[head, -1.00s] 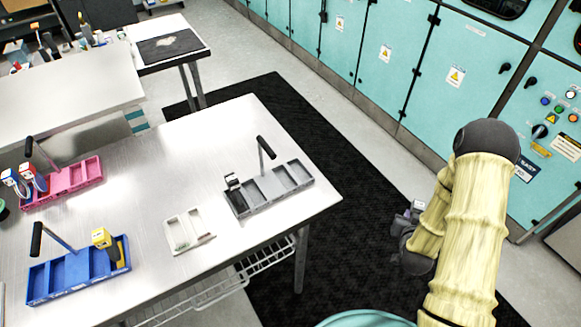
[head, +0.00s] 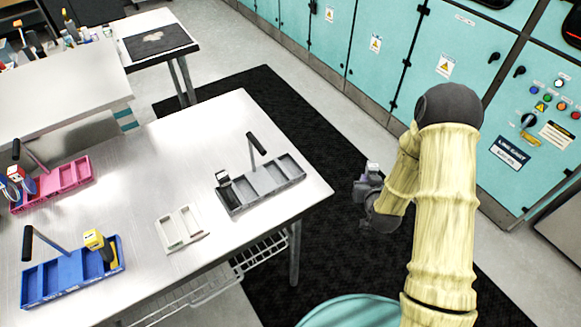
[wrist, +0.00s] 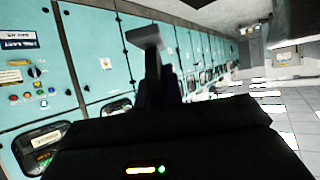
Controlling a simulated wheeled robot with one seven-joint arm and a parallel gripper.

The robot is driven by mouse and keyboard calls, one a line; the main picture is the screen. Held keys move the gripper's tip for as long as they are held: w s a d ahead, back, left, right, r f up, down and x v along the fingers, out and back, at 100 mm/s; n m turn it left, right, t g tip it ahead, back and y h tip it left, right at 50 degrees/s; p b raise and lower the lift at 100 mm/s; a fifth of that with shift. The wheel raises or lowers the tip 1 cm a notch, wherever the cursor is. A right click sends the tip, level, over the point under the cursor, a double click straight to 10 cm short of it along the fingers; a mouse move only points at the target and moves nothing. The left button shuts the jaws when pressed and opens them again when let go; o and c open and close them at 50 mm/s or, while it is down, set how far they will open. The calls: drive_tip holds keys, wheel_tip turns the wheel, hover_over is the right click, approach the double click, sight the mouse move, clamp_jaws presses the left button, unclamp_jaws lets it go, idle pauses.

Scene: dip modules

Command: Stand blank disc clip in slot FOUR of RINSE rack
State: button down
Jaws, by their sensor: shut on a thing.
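My gripper (head: 369,187) is out over the dark floor mat, right of the table and apart from it. It is shut on a dark clip with a pale grey end (head: 373,167). In the wrist view the clip (wrist: 149,40) stands out from the dark jaws, its plain grey end away from them. A grey rack (head: 268,190) with an upright handle is at the table's right; a dark clip with a white label (head: 223,180) stands in its leftmost slot, the others look empty. A blue rack (head: 65,285) and a pink rack (head: 72,180) stand further left. Rack names are unreadable.
A small white tray (head: 181,229) lies between the blue and grey racks. The blue rack holds a yellow clip (head: 97,242); the pink rack holds clips at its left. Teal cabinets (head: 440,60) line the far side. Bare metal tabletop surrounds the racks.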

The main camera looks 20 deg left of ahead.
drive_tip(key=w+a+r+n+g+y+p, duration=0.1)
drive_tip(key=a+r+n+y, duration=0.45)
drive_tip(key=a, duration=0.75)
wheel_tip(320, 180, up, 8)
drive_tip(key=r+n+g, duration=0.1)
drive_tip(key=n+g, duration=0.1)
drive_tip(key=g, duration=0.1)
hover_over(291, 168)
drive_tip(key=shift+s+f+y+p, duration=0.1)
drive_tip(key=shift+f+y+p, duration=0.2)
drive_tip(key=shift+y+p, duration=0.15)
drive_tip(key=shift+f, duration=0.1)
drive_tip(key=shift+f+p, duration=0.65)
drive_tip(key=shift+f, duration=2.2)
drive_tip(key=shift+f, duration=0.1)
drive_tip(key=shift+f+p, duration=0.6)
drive_tip(key=shift+f, duration=1.35)
